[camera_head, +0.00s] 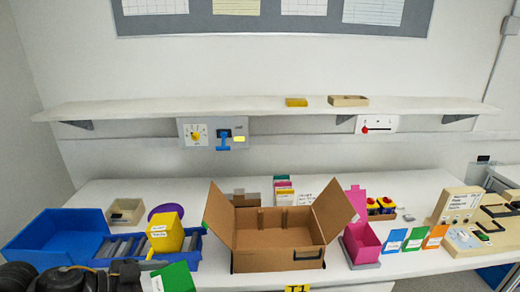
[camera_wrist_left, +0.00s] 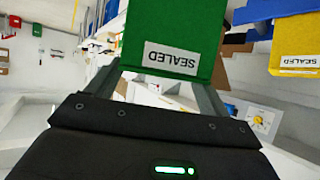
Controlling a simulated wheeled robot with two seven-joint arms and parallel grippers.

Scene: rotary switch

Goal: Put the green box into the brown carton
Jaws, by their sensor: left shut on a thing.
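The green box (camera_head: 177,278) is at the bottom edge of the head view, partly cut off, in front of the table's blue trays. In the left wrist view the green box (camera_wrist_left: 172,25) sits between the two fingers, with a white "SEALED" label upside down. My left gripper (camera_wrist_left: 160,82) is shut on it. The brown carton (camera_head: 278,254) stands on the table to the right of the green box, with its top open and side flaps spread outward. The green box is outside the carton. My right gripper is not in view.
A yellow box (camera_head: 165,232) stands by a blue roller tray (camera_head: 122,248), left of the carton. A blue bin (camera_head: 52,238) is at far left. A pink open box (camera_head: 361,243) stands close to the carton's right side. A shelf (camera_head: 260,107) runs above the table.

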